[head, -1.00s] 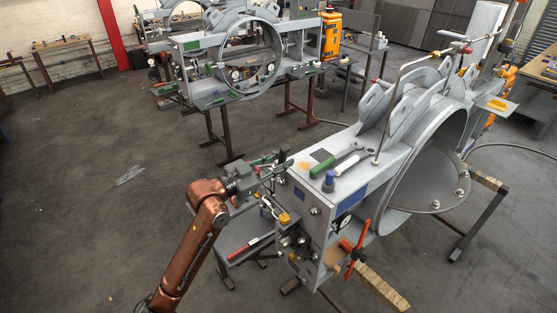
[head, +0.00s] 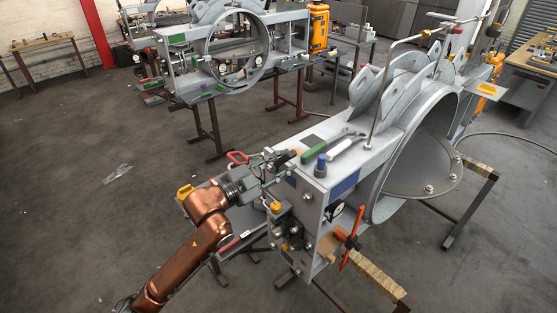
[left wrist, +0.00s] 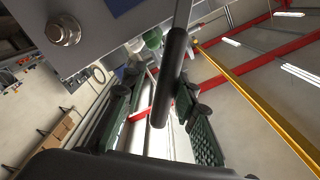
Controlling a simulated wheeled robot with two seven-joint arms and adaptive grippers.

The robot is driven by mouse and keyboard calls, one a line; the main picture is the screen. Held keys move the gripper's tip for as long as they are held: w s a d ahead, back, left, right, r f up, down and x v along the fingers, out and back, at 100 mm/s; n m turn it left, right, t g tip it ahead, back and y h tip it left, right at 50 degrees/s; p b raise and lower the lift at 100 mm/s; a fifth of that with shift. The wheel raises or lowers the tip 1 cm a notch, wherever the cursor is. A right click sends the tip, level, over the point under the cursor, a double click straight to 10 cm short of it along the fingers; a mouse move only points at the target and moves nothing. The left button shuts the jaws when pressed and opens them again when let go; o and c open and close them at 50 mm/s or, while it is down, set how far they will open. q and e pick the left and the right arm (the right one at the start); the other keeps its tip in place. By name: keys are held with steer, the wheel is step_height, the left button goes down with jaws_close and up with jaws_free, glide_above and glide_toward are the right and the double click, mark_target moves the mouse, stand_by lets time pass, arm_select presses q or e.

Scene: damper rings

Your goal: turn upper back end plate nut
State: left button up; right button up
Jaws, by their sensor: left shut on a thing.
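The grey end plate (head: 311,228) closes the near left end of the large steel frame. A nut (head: 305,198) shows on its face, and a nut on a washer (left wrist: 63,29) shows large at the upper left in the left wrist view. I cannot tell which one is the upper back nut. My left gripper (head: 283,167) is at the plate's upper back corner. In the left wrist view, its dark green fingers (left wrist: 155,112) are around a dark rod-like handle (left wrist: 168,82) with a grey shaft. The handle's contact with the nut is hidden. My right gripper is out of view.
An orange clamp (head: 351,239) sticks out near the plate's lower right. Open floor lies to the left.

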arm_select(q)
steer(key=shift+s+d+f, duration=0.15)
steer(key=shift+d+f, duration=0.05)
steer(key=shift+f, duration=0.1)
steer(key=shift+s+d+f+m+b, duration=0.25)
steer(key=shift+s+f+m+b, duration=0.1)
steer(key=shift+f+m+b, duration=0.2)
steer(key=shift+s+d+f+m+b, duration=0.3)
steer(key=shift+f+m+b, duration=0.2)
steer(key=shift+f+m, duration=0.2)
steer(key=shift+s+d+f+m+b, duration=0.25)
steer(key=shift+s+f+m+b, duration=0.1)
steer(key=shift+f+m+b, duration=0.2)
steer(key=shift+f, duration=0.1)
